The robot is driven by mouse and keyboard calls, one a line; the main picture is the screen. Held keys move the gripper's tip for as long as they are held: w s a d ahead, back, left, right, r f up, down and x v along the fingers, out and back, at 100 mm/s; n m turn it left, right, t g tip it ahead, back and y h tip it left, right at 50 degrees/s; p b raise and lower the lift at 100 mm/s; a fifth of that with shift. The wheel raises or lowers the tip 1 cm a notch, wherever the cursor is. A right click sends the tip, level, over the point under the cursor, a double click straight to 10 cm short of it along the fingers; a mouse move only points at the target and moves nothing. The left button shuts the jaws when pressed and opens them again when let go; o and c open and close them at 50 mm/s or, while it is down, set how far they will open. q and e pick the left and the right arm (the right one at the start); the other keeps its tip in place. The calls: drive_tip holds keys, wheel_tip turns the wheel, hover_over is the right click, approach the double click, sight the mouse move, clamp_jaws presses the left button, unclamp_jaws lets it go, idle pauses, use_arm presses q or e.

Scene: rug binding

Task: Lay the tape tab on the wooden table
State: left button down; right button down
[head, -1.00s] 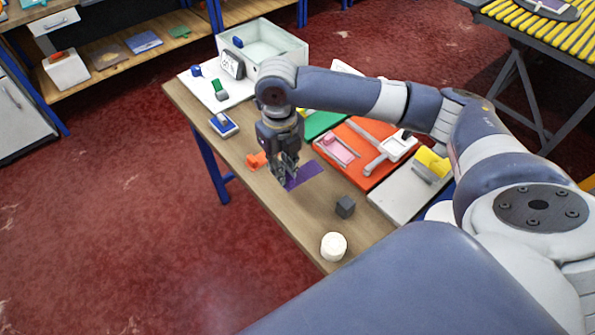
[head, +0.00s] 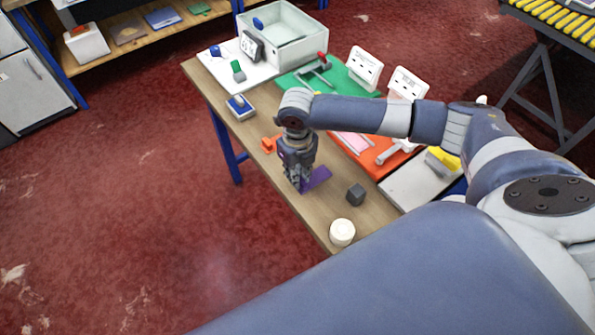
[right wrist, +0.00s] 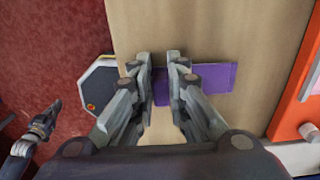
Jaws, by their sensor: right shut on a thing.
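The tape tab, a flat purple strip (head: 318,178), is at my right gripper (head: 302,187) over the front part of the wooden table (head: 283,212). In the right wrist view the purple strip (right wrist: 214,78) runs between the fingertips of my right gripper (right wrist: 163,68) and out to the right. The fingers are shut on it and hide part of it. The strip is very close to the wood; I cannot tell whether it touches. What looks like my left gripper (right wrist: 45,118) shows small at the left of the right wrist view, away from the strip.
A dark cube (head: 356,194) and a white round piece (head: 342,233) stand to the right of the strip. An orange piece (head: 268,145) lies to its left. Behind are a red-orange board (head: 372,160), a green board (head: 345,87) and a pale bin (head: 298,38).

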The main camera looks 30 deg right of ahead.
drive_tip(key=c, duration=1.6)
unclamp_jaws()
drive_tip(key=shift+f, duration=0.1)
wheel_tip(320, 180, up, 12)
drive_tip(key=shift+r+b, duration=0.2)
drive_tip(key=shift+b, duration=0.95)
drive_tip(key=shift+f, duration=0.1)
